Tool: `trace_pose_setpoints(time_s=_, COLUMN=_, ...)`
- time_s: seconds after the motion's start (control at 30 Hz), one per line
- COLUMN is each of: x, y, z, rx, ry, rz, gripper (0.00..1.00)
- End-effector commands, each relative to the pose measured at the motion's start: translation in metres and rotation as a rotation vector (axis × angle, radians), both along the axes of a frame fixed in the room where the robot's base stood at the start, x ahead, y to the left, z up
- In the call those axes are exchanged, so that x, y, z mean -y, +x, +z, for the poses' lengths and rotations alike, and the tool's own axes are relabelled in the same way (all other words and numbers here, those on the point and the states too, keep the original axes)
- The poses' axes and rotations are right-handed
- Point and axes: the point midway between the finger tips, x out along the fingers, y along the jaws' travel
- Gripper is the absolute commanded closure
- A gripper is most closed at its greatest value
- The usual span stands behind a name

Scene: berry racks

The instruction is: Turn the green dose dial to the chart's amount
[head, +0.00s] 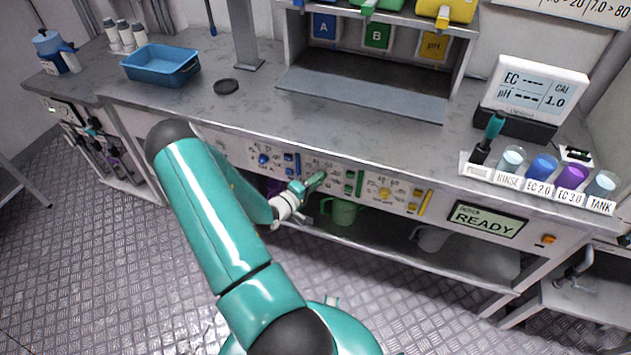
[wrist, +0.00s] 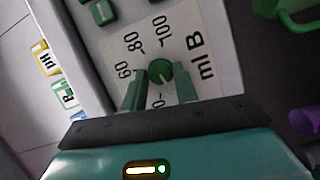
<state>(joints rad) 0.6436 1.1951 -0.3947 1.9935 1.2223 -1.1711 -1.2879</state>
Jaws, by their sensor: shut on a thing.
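The green dose dial (wrist: 160,71) sits on a white scale plate marked "ml B", with 60, 80 and 100 readable around it in the wrist view. My gripper (wrist: 160,86) is shut on the dial, one finger on each side. Part of the scale is hidden by the fingers, and I cannot tell exactly where the dial points. In the head view my gripper (head: 318,180) is at the green section of the bench's front panel and covers the dial. A chart (head: 570,8) on the wall is cut off at the top; "20" and "7.0 > 80" show.
A blue dial (head: 263,159) is left of my gripper and a yellow dial (head: 384,194) right. A green slider (head: 354,183) is close by. A green jug (head: 342,211) stands below. The display (head: 486,220) reads READY. Cups and a meter (head: 535,88) stand on the bench.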

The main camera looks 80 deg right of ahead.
Motion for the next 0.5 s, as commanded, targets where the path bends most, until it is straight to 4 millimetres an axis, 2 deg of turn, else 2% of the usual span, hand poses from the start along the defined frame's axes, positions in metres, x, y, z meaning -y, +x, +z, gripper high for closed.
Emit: trace_pose_setpoints(time_s=0.5, x=-0.0006, y=0.0000, z=0.0044, rx=0.464, ry=-0.042, rz=0.002, gripper=0.94)
